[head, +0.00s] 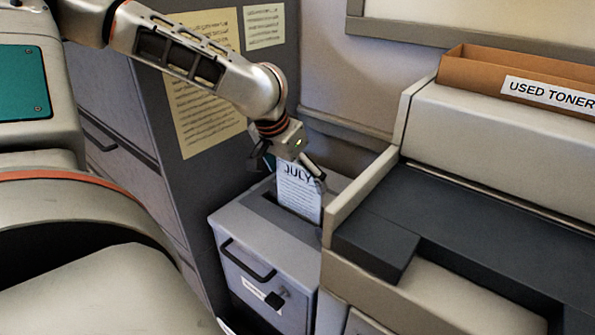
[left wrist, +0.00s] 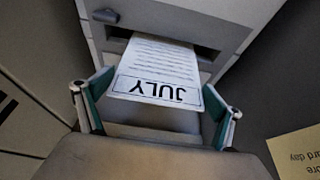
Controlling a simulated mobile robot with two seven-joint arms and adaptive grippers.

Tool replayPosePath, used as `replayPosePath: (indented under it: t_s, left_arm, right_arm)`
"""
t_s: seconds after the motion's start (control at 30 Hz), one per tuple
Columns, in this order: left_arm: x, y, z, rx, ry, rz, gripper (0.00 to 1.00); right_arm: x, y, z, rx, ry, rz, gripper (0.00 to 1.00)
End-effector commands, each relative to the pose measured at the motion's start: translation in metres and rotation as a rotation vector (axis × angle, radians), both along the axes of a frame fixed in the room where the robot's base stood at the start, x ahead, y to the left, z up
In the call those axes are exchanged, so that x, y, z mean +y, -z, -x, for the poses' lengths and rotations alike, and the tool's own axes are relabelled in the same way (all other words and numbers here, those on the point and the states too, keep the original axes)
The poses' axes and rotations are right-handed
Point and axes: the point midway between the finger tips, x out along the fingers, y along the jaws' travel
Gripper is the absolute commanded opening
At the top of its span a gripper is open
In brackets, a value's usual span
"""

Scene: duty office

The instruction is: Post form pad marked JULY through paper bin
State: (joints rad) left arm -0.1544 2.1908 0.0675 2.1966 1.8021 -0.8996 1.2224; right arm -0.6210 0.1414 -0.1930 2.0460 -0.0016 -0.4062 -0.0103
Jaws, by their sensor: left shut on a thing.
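The form pad marked JULY (head: 298,193) is a white printed sheet block, held upright with its JULY heading at the top. My left gripper (head: 290,165) is shut on the pad near its heading end, over the paper bin. The paper bin (head: 240,237) is a grey box with a dark handle, and the pad's lower end is at the dark slot in its top. In the left wrist view the pad (left wrist: 158,70) lies between the two fingers of my left gripper (left wrist: 157,103), and its far end enters the slot opening (left wrist: 207,52). My right gripper is not in view.
A grey cabinet (head: 130,110) with yellow notices (head: 205,110) stands behind and left of the bin. A copier-like machine (head: 480,135) stands close on the right, with a cardboard USED TONER box (head: 480,72) on it.

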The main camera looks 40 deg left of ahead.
Motion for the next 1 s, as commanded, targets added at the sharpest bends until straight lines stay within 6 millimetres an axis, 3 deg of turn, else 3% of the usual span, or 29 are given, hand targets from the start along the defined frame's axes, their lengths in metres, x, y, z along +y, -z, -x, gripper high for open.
replayPosePath:
  t_s: [0.6, 1.0]
  left_arm:
    - [0.0, 0.04, 0.0, 0.003, 0.0, 0.0, 0.58]
    - [0.0, 0.046, 0.0, 0.0, -0.001, 0.0, 0.58]
  right_arm:
    - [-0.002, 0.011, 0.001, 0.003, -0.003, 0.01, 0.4]
    - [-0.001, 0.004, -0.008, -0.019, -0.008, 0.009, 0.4]
